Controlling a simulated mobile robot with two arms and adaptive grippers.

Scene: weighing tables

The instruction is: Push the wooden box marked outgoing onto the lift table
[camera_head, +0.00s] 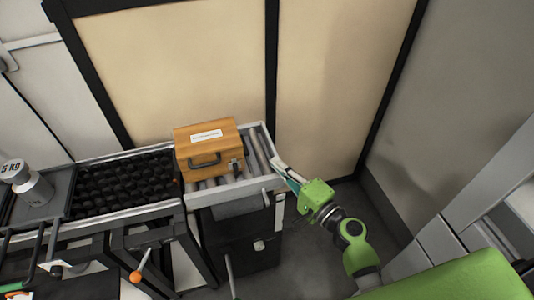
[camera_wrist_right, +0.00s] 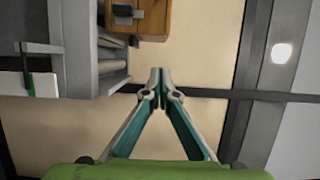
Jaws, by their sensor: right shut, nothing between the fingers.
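The wooden box (camera_head: 213,157) has a white label on its lid and a dark handle on its front. It rests on a table with metal rollers (camera_head: 256,152). In the right wrist view, part of the box (camera_wrist_right: 154,17) shows at the top. My right gripper (camera_head: 281,166) is at the right end of the roller table, to the right of the box and apart from it. Its fingers are shut and empty in the right wrist view (camera_wrist_right: 157,72). The lift table cannot be told for certain. My left gripper is not in view.
A table with a bed of black wheels (camera_head: 125,182) adjoins the roller table on the left. Farther left, a 5 kg weight (camera_head: 27,183) stands on a dark tray (camera_head: 60,189). A tan panelled wall (camera_head: 180,60) is close behind. Bare floor lies right of the roller table.

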